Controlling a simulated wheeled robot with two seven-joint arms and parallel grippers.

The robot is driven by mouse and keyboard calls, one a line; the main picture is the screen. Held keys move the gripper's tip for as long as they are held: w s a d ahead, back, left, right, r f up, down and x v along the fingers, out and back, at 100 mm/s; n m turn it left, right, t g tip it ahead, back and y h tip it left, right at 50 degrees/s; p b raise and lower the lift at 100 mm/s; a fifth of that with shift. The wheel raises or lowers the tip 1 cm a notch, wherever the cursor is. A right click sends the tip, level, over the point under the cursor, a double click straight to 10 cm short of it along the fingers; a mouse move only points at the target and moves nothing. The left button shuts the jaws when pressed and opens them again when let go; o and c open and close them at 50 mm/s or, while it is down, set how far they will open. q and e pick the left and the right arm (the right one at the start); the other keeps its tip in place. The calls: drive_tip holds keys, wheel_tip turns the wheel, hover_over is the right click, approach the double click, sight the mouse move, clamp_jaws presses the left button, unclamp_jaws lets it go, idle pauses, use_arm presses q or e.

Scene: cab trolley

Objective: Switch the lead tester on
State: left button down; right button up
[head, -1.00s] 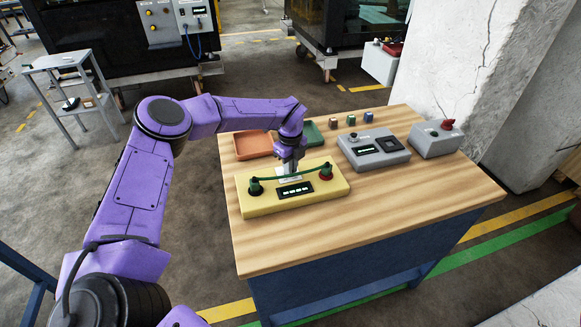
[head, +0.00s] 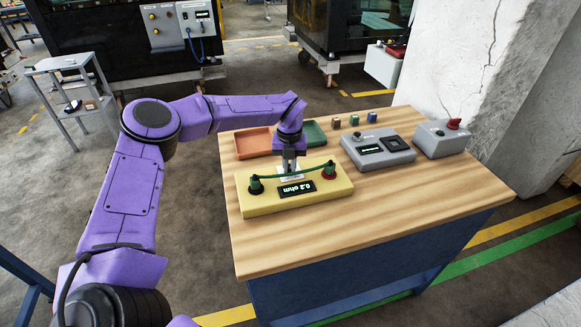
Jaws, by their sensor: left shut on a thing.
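The lead tester is a yellow box (head: 325,196) on the wooden bench, and its dark display (head: 297,189) reads "0.2 ohm". A green lead (head: 270,177) spans it from a plug at the left end to a plug over the red socket (head: 328,172) at the right. My left gripper (head: 290,168) points down behind the middle of the lead, at the tester's top near a small pale plate (head: 292,179). It is shut on a small part there, seemingly the tester's switch; the fingers hide that part. My right gripper is not in view.
An orange tray (head: 252,141) and a green tray (head: 316,133) lie behind the tester. Small blocks (head: 354,120), a grey device (head: 377,157) and a grey box with a red knob (head: 440,145) stand to the right. The bench's front right is clear.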

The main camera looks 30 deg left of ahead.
use_arm(q)
drive_tip(key=shift+s+f+m, duration=0.2)
drive_tip(key=shift+f+m, duration=0.1)
drive_tip(key=shift+m, duration=0.8)
drive_tip(key=c, duration=1.2)
unclamp_jaws()
drive_tip(key=shift+a, duration=0.1)
drive_tip(key=shift+o, duration=0.2)
drive_tip(key=shift+w+r, duration=0.1)
drive_tip(key=shift+w, duration=0.05)
